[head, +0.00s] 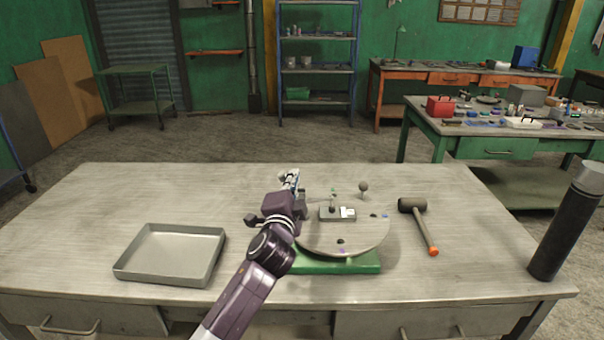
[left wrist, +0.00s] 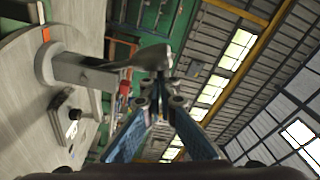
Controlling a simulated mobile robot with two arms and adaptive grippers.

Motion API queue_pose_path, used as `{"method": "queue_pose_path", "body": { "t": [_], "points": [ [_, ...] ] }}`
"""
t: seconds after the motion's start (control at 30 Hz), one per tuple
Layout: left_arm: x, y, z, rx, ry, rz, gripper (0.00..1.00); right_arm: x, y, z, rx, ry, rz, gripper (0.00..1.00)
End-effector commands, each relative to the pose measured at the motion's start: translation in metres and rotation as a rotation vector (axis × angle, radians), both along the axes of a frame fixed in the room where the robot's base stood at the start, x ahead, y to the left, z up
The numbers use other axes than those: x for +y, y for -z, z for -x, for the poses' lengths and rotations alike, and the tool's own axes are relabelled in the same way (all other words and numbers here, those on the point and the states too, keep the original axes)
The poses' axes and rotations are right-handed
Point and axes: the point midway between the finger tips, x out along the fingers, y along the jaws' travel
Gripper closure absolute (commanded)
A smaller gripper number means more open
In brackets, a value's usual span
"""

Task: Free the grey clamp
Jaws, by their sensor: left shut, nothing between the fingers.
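My left gripper (head: 289,175) is shut and empty, above the far left part of a round grey disc (head: 365,238) on a green base (head: 340,262). In the left wrist view, a grey clamp-like piece (left wrist: 85,72) stands on the disc, with a post and an arm reaching toward the closed fingertips (left wrist: 165,88). I cannot tell whether the tips touch it. In the head view my gripper and arm hide that part of the disc. A small grey block (head: 338,214) with a dark knob and white label sits mid-disc. My right gripper is not in view.
A grey tray (head: 172,281) lies left on the table. A mallet (head: 420,222) with an orange handle end lies right of the disc. A ball-topped stem (head: 363,187) stands at the disc's far side. A dark cylinder (head: 562,228) stands at the right edge. The far left table is clear.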

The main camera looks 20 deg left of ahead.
Motion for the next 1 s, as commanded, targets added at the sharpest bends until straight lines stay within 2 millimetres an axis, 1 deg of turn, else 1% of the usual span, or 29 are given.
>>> {"method": "queue_pose_path", "body": {
  "t": [0.1,0.23,0.43,0.7,1.0],
  "points": [
    [0.002,0.000,0.001,-0.001,0.001,0.000,1.00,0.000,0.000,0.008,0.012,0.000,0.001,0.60],
    [0.002,0.001,0.001,-0.001,0.001,0.000,1.00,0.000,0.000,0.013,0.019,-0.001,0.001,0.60],
    [0.002,0.001,0.001,-0.002,0.001,0.005,1.00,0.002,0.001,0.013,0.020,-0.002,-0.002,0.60],
    [0.007,0.003,0.002,-0.015,-0.001,0.053,1.00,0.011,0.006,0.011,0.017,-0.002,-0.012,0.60],
    [0.012,0.006,0.004,-0.025,-0.004,0.098,1.00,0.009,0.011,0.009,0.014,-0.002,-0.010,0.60]
  ]
}}
